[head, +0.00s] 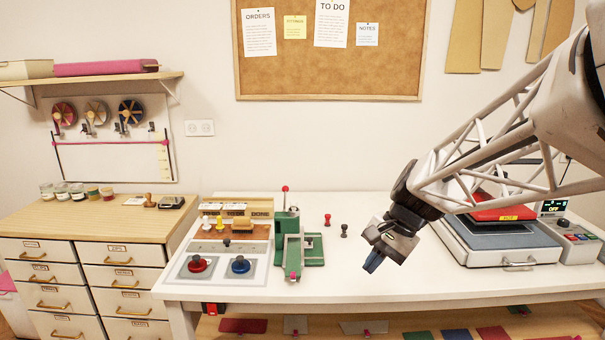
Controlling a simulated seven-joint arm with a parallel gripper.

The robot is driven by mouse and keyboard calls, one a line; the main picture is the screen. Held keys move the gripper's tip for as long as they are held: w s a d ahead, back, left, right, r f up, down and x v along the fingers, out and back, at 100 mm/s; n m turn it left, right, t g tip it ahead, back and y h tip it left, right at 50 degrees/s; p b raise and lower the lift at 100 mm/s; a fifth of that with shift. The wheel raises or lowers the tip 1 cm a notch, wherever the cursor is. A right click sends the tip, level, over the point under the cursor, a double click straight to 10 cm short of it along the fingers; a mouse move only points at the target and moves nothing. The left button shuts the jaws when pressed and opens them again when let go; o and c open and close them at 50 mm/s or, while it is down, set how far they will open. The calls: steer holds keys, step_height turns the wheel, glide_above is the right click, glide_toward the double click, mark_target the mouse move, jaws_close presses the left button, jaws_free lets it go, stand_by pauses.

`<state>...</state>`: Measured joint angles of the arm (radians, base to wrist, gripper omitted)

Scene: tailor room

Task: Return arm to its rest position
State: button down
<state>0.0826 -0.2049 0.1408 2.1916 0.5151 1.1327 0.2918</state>
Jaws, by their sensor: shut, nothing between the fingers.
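My gripper (372,265) hangs over the right-middle part of the white worktable (405,288), in front of the arm's lattice link. Its fingers are together, point down and to the left, and hold nothing. It is apart from the things around it, though its exact height above the table is hard to tell.
A green press (292,250) stands left of my gripper, with a red stamp (327,219) and a dark stamp (344,230) near it. A red-topped heat press (497,250) sits right, partly behind my arm. Red (197,264) and blue (240,265) knobs are at left. The front middle is clear.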

steer(key=s+d+n+t+h, duration=0.1)
steer(key=s+d+n+h, duration=0.1)
steer(key=s, duration=0.8)
steer(key=s+d+f+n+t+h, duration=0.1)
steer(key=s+n, duration=0.4)
steer(key=s, duration=0.6)
steer(key=shift+s+d+t+h, duration=0.2)
steer(key=shift+d+t+h, duration=0.3)
steer(key=shift+h, duration=0.8)
steer(key=shift+w, duration=0.1)
